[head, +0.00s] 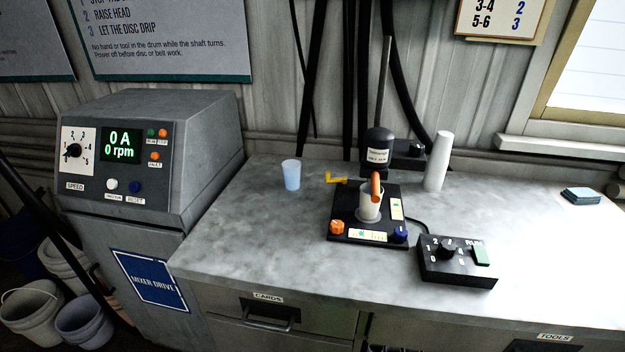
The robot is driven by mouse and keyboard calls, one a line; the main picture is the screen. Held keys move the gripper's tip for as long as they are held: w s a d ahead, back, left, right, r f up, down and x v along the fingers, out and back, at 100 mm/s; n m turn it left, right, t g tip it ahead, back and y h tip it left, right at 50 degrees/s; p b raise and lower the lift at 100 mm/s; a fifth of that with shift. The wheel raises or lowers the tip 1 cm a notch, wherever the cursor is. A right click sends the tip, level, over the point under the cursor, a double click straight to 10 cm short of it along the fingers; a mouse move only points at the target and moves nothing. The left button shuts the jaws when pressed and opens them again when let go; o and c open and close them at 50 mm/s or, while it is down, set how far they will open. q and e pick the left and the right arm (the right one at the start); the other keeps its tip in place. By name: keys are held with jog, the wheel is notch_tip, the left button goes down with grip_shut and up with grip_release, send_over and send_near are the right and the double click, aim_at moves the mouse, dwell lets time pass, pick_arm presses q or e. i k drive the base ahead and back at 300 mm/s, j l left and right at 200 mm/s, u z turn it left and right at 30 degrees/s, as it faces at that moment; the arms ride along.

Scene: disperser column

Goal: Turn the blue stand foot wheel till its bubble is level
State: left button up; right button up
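The blue foot wheel (400,235) sits at the front right corner of the black stand base (345,212) on the bench. An orange foot wheel (337,227) is at the front left corner. A pale level strip (366,236) with a bluish mark lies along the front edge. Another level strip (396,209) lies along the right edge. The bubbles are too small to read exactly. A white cup (369,205) with an orange stick in it stands on the base, below the dark mixer head (378,146). Neither gripper is in view.
A black control box (457,262) stands right of the stand, close to the blue wheel. The grey bench (262,250) is clear at front left.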

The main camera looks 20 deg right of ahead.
aim_at(400, 233)
jog(key=z, duration=1.3)
jog(key=j+z, duration=0.2)
jog(key=z, duration=0.25)
jog(key=j+z, duration=0.15)
jog(key=z, duration=0.3)
jog(key=k, duration=0.05)
